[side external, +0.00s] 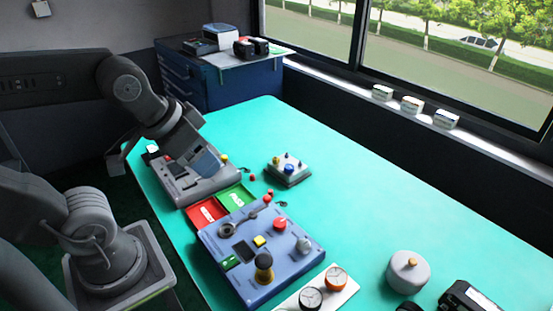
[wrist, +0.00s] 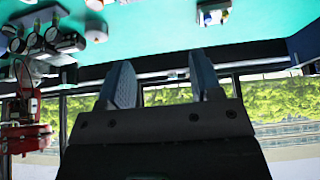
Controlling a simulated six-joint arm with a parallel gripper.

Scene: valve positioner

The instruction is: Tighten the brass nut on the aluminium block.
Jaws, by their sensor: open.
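The pale grey round block (side external: 407,277), which looks like the aluminium block, stands on the green table at the lower right in the side external view. A small brass-coloured nut (side external: 411,262) sits on its top; its thread and seating cannot be made out. What looks like the same block (wrist: 95,30) shows near the top left of the wrist view. My gripper (wrist: 162,85) is open, with nothing between its two fingers. In the side external view my wrist is over the left end of the table, far from the block, and the fingertips are not clear.
A blue control panel (side external: 282,262) with knobs lies between my arm and the block. Dial gauges (side external: 335,279) and a black device (side external: 468,298) flank the block. A small knobbed box (side external: 288,172) stands further back. The table's middle right is clear.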

